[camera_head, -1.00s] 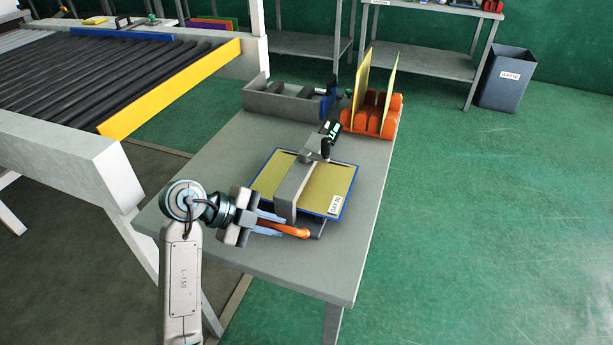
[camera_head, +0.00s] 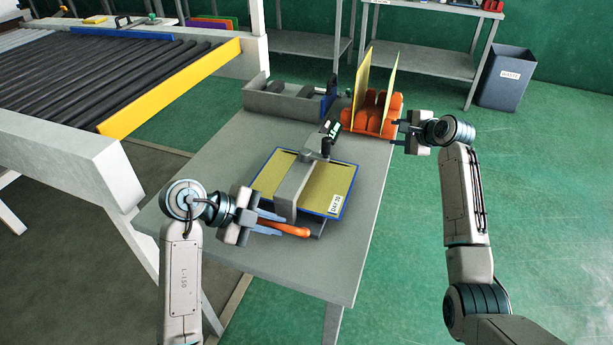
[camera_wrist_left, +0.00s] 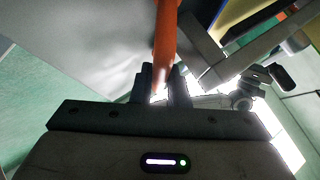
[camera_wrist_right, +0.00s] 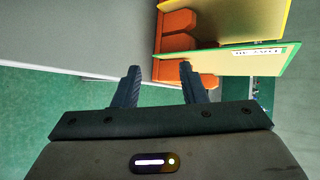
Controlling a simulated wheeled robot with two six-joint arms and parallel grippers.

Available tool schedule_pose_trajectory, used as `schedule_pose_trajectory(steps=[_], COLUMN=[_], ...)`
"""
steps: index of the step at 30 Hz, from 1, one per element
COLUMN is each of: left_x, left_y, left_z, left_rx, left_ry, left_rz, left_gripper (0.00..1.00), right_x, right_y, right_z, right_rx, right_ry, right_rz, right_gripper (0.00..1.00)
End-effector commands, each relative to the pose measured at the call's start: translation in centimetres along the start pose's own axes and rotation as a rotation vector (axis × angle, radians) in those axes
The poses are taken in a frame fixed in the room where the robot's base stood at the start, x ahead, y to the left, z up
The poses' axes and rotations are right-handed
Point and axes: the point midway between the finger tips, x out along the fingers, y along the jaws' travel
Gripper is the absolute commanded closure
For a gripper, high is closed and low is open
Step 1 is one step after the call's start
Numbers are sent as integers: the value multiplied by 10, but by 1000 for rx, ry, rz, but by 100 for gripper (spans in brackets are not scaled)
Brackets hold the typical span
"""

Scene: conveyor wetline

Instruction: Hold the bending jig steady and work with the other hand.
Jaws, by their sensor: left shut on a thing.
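The bending jig (camera_head: 292,188) stands on the grey table, with a grey bar across a yellow sheet (camera_head: 263,175) edged in blue. A black knob (camera_head: 326,147) tops the bar's far end. An orange handle (camera_head: 292,231) sticks out at the near side; it also shows in the left wrist view (camera_wrist_left: 165,40). My left gripper (camera_head: 272,224) is shut on this handle. My right gripper (camera_head: 396,133) is open at the table's right edge, beside an orange rack (camera_head: 361,122) holding upright sheets. In the right wrist view its fingers (camera_wrist_right: 158,88) are apart and empty, near a green-edged sheet (camera_wrist_right: 225,60).
A grey open bin (camera_head: 282,105) sits at the table's back left. A roller conveyor (camera_head: 90,75) with a yellow edge runs at the left. A waste bin (camera_head: 503,80) stands on the floor at back right. The table's near end (camera_head: 330,275) is clear.

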Motion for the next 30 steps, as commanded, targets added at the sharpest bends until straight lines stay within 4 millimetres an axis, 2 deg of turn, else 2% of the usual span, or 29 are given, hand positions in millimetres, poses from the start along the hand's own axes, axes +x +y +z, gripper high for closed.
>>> schedule_pose_trajectory(steps=[1,2,6,12,15,21,25,30], left_x=[0,0,0,0,0,0,0,0], left_y=[0,0,0,0,0,0,0,0], left_z=[0,0,0,0,0,0,0,0], left_rx=[0,0,0,0,0,0,0,0], left_ry=[0,0,0,0,0,0,0,0], left_rz=[-1,-1,-1,0,0,0,0,0], left_gripper=[100,100,100,100,100,100,100,100], right_x=[-11,-16,-43,-88,-108,-129,-128,-112], right_y=[-15,-17,-18,-13,-8,-1,2,10], right_z=[24,36,94,160,180,200,205,214], right_rx=[79,133,368,620,700,777,790,791], right_ry=[-54,-84,-207,-301,-311,-304,-301,-302], right_rz=[11,31,164,385,478,581,597,599], right_gripper=[62,62,62,62,62,62,62,62])
